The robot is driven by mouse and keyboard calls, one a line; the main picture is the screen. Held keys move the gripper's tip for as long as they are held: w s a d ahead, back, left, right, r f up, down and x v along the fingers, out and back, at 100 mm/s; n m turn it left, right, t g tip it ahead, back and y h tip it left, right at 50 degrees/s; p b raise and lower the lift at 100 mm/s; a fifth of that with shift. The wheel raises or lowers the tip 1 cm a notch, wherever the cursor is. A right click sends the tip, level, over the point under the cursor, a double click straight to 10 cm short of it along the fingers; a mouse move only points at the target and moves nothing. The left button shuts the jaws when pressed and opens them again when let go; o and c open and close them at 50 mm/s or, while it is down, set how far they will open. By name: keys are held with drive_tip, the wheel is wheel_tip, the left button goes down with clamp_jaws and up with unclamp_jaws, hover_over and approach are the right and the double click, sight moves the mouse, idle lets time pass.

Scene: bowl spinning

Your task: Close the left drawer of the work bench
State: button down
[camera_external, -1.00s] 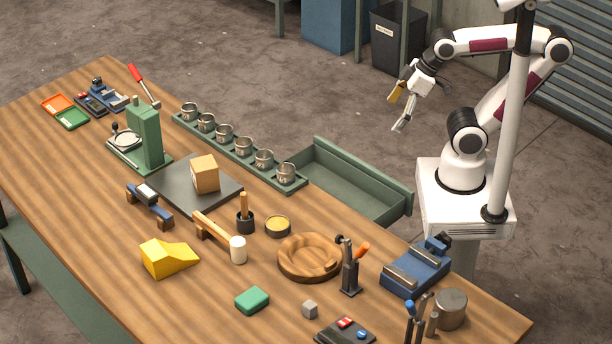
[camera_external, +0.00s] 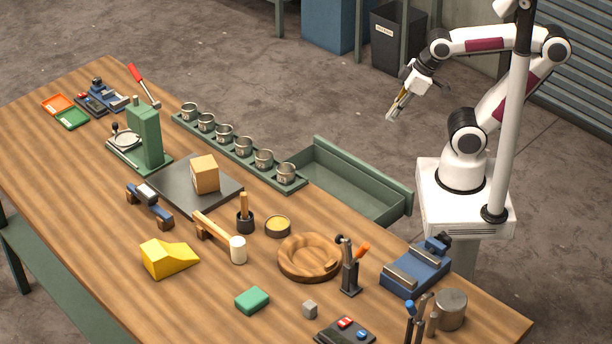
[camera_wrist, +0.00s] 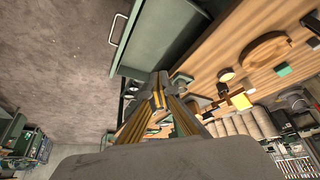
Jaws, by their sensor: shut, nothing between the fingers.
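The green drawer (camera_external: 350,182) stands pulled out from the far long side of the wooden work bench (camera_external: 100,215), and its inside looks empty. In the wrist view the drawer (camera_wrist: 165,40) is at the top centre, with a pale bar handle (camera_wrist: 117,29) on its front. My gripper (camera_external: 391,117) is in the air above and beyond the drawer's outer front, apart from it. Its fingers are together and empty, and in the wrist view the fingertips (camera_wrist: 160,80) appear just below the drawer.
A row of metal cups on a green rack (camera_external: 240,152) stands along the bench edge beside the drawer. A wooden bowl (camera_external: 309,257), a blue vise (camera_external: 416,268) and a mallet (camera_external: 220,234) are on the bench. The floor beyond the drawer is clear.

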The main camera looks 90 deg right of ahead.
drive_tip(key=w+d+f+m+y, duration=0.1)
drive_tip(key=w+d+f+m, duration=0.2)
drive_tip(key=d+f+m, duration=0.4)
drive_tip(key=w+d+f+m+g+y, duration=0.1)
drive_tip(key=w+d+f+m, duration=0.2)
drive_tip(key=d+f+m, duration=0.3)
drive_tip(key=w+d+f+m+g+y, duration=0.1)
drive_tip(key=w+d+f+m, duration=0.2)
drive_tip(key=d+f+m, duration=0.4)
drive_tip(key=d+m, duration=0.6)
drive_tip(key=d, duration=0.4)
drive_tip(key=shift+w+f+y, duration=0.3)
drive_tip(key=shift+w, duration=0.1)
drive_tip(key=shift+f, duration=0.1)
